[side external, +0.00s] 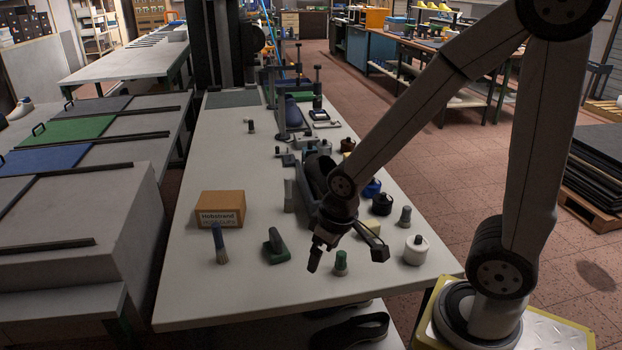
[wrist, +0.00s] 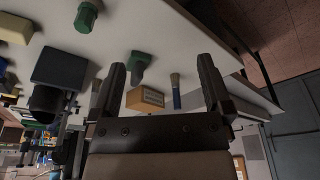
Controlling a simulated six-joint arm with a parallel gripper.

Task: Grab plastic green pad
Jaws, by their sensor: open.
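A green plastic pad (side external: 277,248) with an upright grip stands on the white table near its front. In the wrist view the pad (wrist: 138,66) shows between the fingers, closer to the left one. My gripper (side external: 345,256) is open and empty, to the right of the pad and apart from it. Both of its fingers also show in the wrist view (wrist: 160,72), spread wide with nothing between them. A small green-based piece (side external: 340,262) stands below the gripper, and it shows in the wrist view (wrist: 86,16).
A cardboard box (side external: 220,207) and a brush (side external: 219,245) stand left of the pad. A white jar (side external: 416,249), a grey-topped piece (side external: 404,216) and several dark jars stand to the right. Tools line the middle of the table. Its left side is mostly clear.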

